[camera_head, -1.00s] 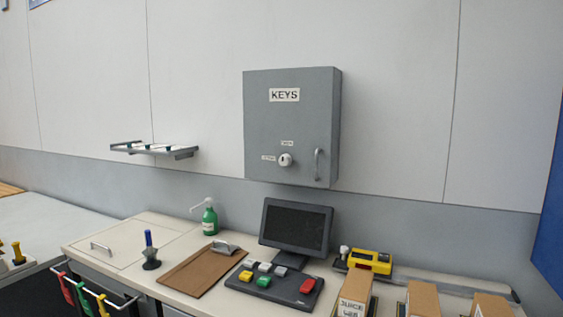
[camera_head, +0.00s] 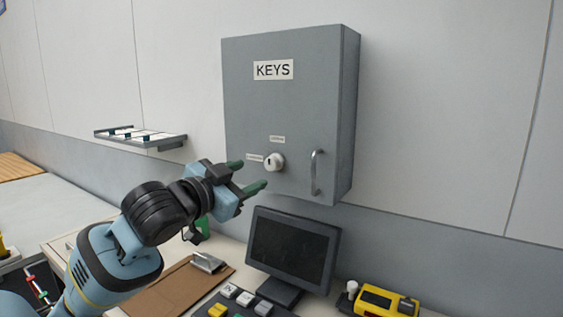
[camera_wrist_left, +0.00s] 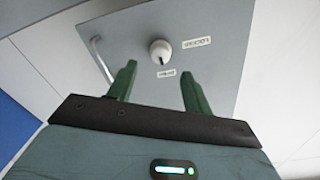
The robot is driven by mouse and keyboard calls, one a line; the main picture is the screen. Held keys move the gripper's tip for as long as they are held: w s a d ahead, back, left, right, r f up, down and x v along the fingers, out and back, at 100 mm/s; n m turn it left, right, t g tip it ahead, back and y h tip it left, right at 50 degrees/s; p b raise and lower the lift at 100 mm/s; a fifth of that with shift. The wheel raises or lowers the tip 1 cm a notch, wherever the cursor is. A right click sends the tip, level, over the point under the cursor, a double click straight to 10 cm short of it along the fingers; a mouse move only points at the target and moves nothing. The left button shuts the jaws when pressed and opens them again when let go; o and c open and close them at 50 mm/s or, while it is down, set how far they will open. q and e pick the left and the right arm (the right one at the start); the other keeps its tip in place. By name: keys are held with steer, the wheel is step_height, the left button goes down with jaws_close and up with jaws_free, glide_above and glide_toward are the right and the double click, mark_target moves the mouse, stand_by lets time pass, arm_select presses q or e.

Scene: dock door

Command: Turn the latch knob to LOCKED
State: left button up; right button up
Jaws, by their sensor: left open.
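The white latch knob (camera_head: 274,162) is on the front of the grey KEYS cabinet (camera_head: 240,120), left of its handle. One small label (camera_head: 277,139) is above it and another (camera_head: 254,157) to its left. In the left wrist view, the knob (camera_wrist_left: 160,51) is ahead of my fingers, its dark mark facing the shorter label (camera_wrist_left: 166,74). The longer label (camera_wrist_left: 196,42) is upside down and seems to read LOCKED. My left gripper (camera_head: 250,174) is open and empty, its green fingers just left of and below the knob, apparently not touching it. My right gripper is out of view.
The cabinet's handle (camera_head: 316,172) stands out right of the knob. Below are a monitor (camera_head: 292,248), a brown clipboard (camera_head: 172,290) and a yellow device (camera_head: 384,302) on the counter. A small wall shelf (camera_head: 140,137) is at left. The wall right of the cabinet is bare.

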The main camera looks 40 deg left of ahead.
mark_target(269, 165)
arm_select(q)
steer(key=shift+w+a+r, duration=0.1)
steer(key=shift+w+a, duration=0.05)
steer(key=shift+w, duration=1.65)
steer(key=shift+w+a+r, duration=0.1)
steer(key=shift+w+a, duration=0.05)
steer(key=shift+w, duration=1.6)
steer(key=c, duration=1)
steer(key=shift+o, duration=0.2)
